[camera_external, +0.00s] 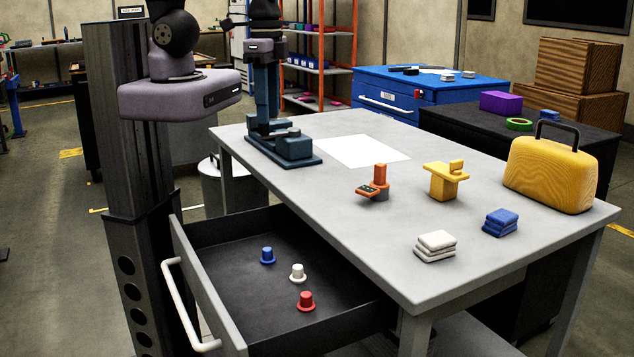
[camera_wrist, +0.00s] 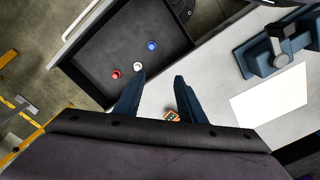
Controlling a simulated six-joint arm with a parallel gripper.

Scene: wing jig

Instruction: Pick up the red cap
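The red cap (camera_external: 306,301) stands upright in the open drawer (camera_external: 235,320), nearest the front of its row. The wrist view also shows this red cap (camera_wrist: 116,75) to the left of my gripper's fingertips. A white cap (camera_external: 298,272) and a blue cap (camera_external: 267,255) stand in the same drawer, behind the red one. My gripper (camera_wrist: 160,78) is open, its two dark blue fingers spread apart with nothing between them. It is apart from the red cap.
The grey table (camera_external: 330,220) holds an orange part (camera_external: 379,179), a yellow part (camera_external: 445,182), white blocks (camera_external: 435,246), blue blocks (camera_external: 500,222), a yellow case (camera_external: 549,175) and a teal stand (camera_external: 290,146). The drawer has raised walls and a front handle (camera_external: 182,305).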

